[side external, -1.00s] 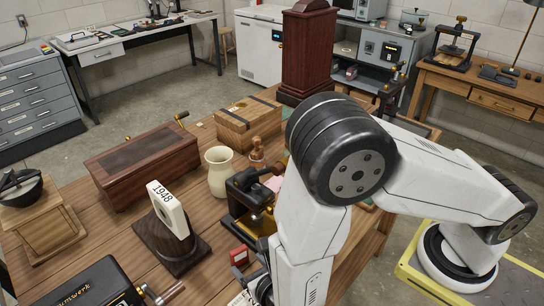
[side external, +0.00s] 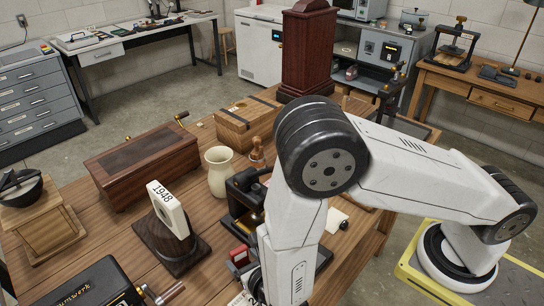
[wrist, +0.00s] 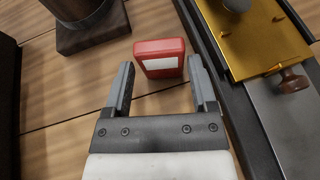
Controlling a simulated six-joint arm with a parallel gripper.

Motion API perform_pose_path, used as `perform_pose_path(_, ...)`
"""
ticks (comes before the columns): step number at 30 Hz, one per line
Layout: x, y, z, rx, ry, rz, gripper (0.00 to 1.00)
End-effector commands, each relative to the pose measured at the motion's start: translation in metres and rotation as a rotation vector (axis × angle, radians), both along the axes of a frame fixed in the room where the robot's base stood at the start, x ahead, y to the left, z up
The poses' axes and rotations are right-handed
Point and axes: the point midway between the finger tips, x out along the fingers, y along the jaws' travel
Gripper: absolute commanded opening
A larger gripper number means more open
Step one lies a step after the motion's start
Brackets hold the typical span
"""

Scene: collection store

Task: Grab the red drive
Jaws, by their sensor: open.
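The red drive (wrist: 160,57) is a small red box with a white label, standing on the wooden table in the wrist view. My gripper (wrist: 162,78) is open, and its two fingers point toward the drive, one near each side. The drive lies at or just past the fingertips; I cannot tell whether they touch it. In the side external view the red drive (side external: 238,256) shows in part at the left of my arm. The gripper's jaws are hidden there behind my wrist.
A black and brass machine (side external: 243,195) stands close beside the drive; its brass plate (wrist: 262,40) is at right in the wrist view. A dark wooden block with a 1948 plate (side external: 172,212) stands to the left. A cream vase (side external: 219,172) and wooden boxes stand behind.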

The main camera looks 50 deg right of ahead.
Motion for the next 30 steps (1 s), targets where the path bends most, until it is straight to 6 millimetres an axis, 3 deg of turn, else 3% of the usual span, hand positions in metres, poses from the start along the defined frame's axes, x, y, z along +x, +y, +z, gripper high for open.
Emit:
perform_pose_path(13,0.038,-0.011,-0.017,-0.001,0.0,-0.002,0.74)
perform_pose_path(30,0.041,-0.011,-0.018,-0.001,0.0,-0.001,0.74)
